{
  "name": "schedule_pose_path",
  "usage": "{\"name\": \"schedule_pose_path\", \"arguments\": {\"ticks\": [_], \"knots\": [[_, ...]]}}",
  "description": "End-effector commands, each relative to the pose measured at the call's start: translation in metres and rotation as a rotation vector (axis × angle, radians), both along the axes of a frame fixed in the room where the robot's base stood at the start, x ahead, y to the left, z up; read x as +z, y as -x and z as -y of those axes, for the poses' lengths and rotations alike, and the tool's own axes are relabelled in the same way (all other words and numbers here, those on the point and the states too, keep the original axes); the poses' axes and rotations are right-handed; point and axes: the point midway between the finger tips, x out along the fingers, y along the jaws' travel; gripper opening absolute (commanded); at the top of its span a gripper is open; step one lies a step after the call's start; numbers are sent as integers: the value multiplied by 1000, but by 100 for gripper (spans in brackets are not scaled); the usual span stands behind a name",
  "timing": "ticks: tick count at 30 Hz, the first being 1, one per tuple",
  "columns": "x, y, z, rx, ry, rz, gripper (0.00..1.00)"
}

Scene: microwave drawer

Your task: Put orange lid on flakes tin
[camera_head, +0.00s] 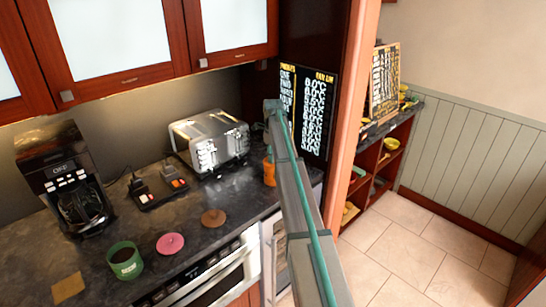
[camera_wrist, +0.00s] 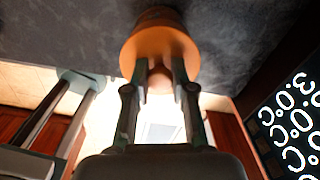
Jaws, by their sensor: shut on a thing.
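The orange lid (camera_wrist: 143,48) is at the top of the wrist view, with its round face toward the camera. My gripper (camera_wrist: 160,85) is shut on the small knob at its middle. In the head view an orange shape (camera_head: 269,172) shows beside my arm at the right end of the counter; the arm hides my fingers there. A green tin (camera_head: 125,262) with an open, dark top stands at the front left of the counter. No lid is on it, and I cannot read any label, so I cannot tell whether it is the flakes tin.
A pink lid (camera_head: 170,243) and a brown lid (camera_head: 213,217) lie flat on the dark counter (camera_head: 200,260). A wooden square (camera_head: 68,288) is at the front left. A coffee machine (camera_head: 65,180) and a toaster (camera_head: 209,139) stand at the back. A lettered board (camera_head: 307,108) is near my arm.

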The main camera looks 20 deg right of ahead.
Motion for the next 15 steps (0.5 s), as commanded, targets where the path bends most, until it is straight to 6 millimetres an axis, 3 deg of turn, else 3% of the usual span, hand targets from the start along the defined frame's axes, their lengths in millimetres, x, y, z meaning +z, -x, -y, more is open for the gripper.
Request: {"name": "schedule_pose_path", "arguments": {"ticks": [6,7,12,15], "knots": [[0,0,0,0,0,0,0],[0,0,0,0,0,0,27],[0,0,0,0,0,0,53],[0,0,0,0,0,0,53]]}}
